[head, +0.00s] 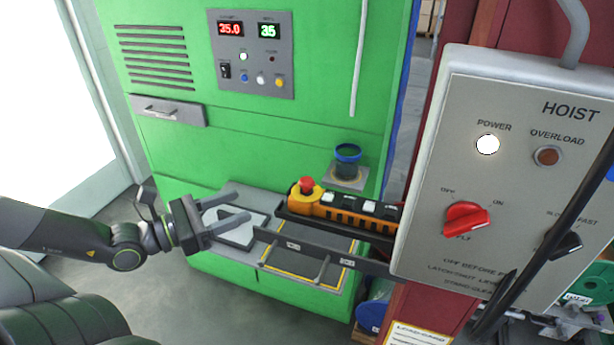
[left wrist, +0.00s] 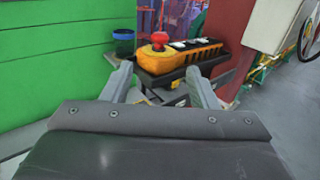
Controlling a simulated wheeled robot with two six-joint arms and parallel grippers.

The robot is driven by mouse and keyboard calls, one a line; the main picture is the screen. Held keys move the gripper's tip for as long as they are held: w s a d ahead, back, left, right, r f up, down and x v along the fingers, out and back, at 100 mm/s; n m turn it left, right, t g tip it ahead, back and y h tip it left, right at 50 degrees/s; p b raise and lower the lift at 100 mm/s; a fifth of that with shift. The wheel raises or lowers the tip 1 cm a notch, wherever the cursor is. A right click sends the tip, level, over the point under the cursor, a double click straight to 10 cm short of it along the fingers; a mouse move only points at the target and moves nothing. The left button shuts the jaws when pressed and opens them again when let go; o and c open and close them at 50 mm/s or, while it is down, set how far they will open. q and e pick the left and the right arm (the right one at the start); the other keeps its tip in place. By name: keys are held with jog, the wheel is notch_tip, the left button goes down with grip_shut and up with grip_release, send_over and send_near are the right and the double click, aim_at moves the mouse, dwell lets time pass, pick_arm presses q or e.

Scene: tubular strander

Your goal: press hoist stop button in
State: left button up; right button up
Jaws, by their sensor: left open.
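The hoist pendant is an orange and black box with several pale buttons, lying in a dark tray (head: 375,265) in front of the green machine. Its red mushroom stop button (head: 306,184) stands on a yellow collar at the left end. The stop button also shows in the left wrist view (left wrist: 159,38), ahead of the fingers. My left gripper (head: 242,206) is open and empty, left of the pendant and apart from it, with its fingers pointing right. It also shows in the left wrist view (left wrist: 160,80). My right gripper is not in view.
A grey HOIST panel (head: 469,100) with a red switch (head: 467,218) stands close at the right. A blue-rimmed cup (head: 347,159) sits on a small shelf behind the pendant. The green machine (head: 270,130) stands behind. Open floor (head: 120,290) lies at the lower left.

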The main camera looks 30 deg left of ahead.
pick_arm(q)
jog(key=b, duration=0.4)
send_near(307, 179)
jog(key=p+x, duration=0.1)
jog(key=p, duration=0.1)
jog(key=p+x, duration=0.2)
jog(key=shift+w+a+r, duration=0.1)
jog(key=shift+w+a, duration=0.05)
jog(key=shift+a, duration=0.1)
jog(key=shift+w+d+p, duration=0.65)
jog(key=shift+p, duration=0.5)
jog(key=shift+w+d+p, duration=0.3)
jog(key=shift+w+p, duration=0.3)
jog(key=shift+w, duration=0.1)
jog(key=shift+p+x, duration=0.45)
jog(key=shift+x, duration=0.4)
jog(key=shift+p+x, duration=0.3)
jog(key=shift+x, duration=0.7)
